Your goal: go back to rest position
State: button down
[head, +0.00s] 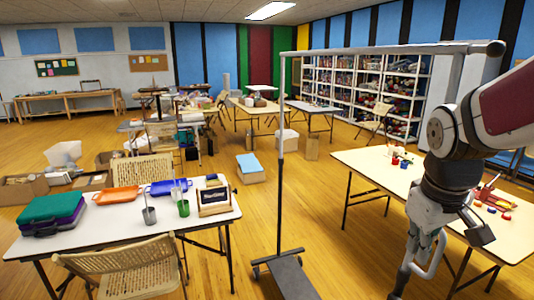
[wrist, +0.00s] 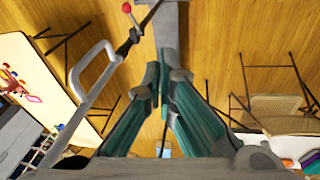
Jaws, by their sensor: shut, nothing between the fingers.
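My gripper (wrist: 165,78) shows in the wrist view with its two teal fingers together and nothing between them. In the head view my arm comes in from the right edge and my gripper (head: 402,278) hangs low over the floor, in front of the right-hand table (head: 365,172).
A metal rack (head: 281,160) stands close ahead, its top bar reaching right past my arm. The left table (head: 110,238) holds a teal case (head: 52,210), trays and cups. A folding chair (head: 125,268) stands before it. Small coloured things lie on the right-hand table. Floor shows between the tables.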

jog(key=s+a+r+m+t+y, duration=0.1)
jog(key=s+a+r+m+t, duration=0.1)
jog(key=s+a+r, duration=0.3)
jog(key=s+a+t, duration=0.1)
jog(key=s+a, duration=0.3)
jog(key=s, duration=0.4)
jog(key=shift+r+m+y, duration=0.15)
jog(key=shift+m+y, duration=0.15)
